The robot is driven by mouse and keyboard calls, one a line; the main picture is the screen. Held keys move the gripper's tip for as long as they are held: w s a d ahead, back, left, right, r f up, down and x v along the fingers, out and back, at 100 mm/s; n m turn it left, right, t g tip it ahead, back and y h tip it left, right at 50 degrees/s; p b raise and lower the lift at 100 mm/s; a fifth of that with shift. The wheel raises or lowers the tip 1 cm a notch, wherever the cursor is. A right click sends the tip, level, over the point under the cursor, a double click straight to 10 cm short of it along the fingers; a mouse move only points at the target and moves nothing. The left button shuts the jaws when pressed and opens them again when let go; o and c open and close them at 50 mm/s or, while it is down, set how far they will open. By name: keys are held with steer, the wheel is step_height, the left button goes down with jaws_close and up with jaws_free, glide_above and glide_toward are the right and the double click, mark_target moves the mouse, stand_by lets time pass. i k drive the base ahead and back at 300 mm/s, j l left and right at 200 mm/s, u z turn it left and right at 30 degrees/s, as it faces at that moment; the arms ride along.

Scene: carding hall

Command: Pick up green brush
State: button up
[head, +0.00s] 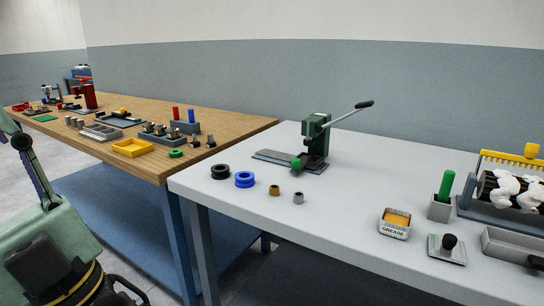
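A bright green cylinder (445,187) stands upright in a small grey block holder (439,211) on the white table, right of centre. It looks like the handle of the green brush; any bristles are hidden inside the holder. A smaller green piece (297,163) sits on the base of the dark green hand press and is too small to identify. My gripper is not in view; only pale green and dark parts of my body show at the left edge.
The white table (340,210) also holds a grease tin (395,223), a black-knobbed grey plate (447,248), a grey tray (515,245), a carding device (512,190), a lever press (316,135) and several rings. A cluttered wooden table (225,115) adjoins at left. The white table's middle is clear.

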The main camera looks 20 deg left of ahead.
mark_target(448, 179)
steer(key=l+u, duration=0.15)
steer(key=l, duration=1.1)
